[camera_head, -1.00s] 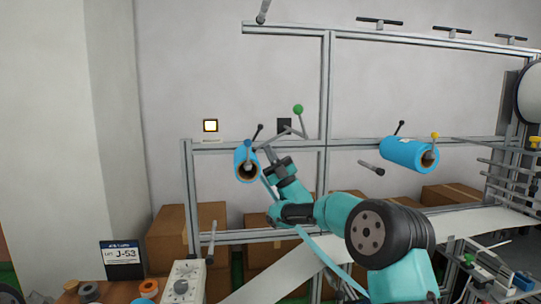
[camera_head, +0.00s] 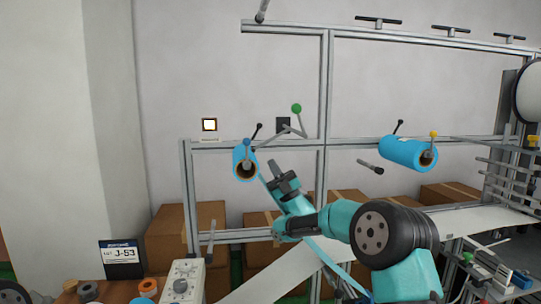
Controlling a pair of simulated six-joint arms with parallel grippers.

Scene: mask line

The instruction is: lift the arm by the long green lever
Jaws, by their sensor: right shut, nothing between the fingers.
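The long lever with a green ball knob (camera_head: 296,109) stands up from the frame's horizontal rail, near the middle of the view. At its foot is a grey arm (camera_head: 291,130) by a dark square plate. My right gripper (camera_head: 273,164) is below and to the left of the lever, apart from it, shut and empty. Its fingertips point up, just right of the left blue roll. My left gripper is not in view.
A blue roll (camera_head: 245,163) with a blue-knobbed lever (camera_head: 247,142) sits beside my right gripper. Another blue roll (camera_head: 408,153) with a yellow knob (camera_head: 434,134) is at the right. A blue strip runs down behind my arm. Cardboard boxes (camera_head: 186,232) stand behind the frame.

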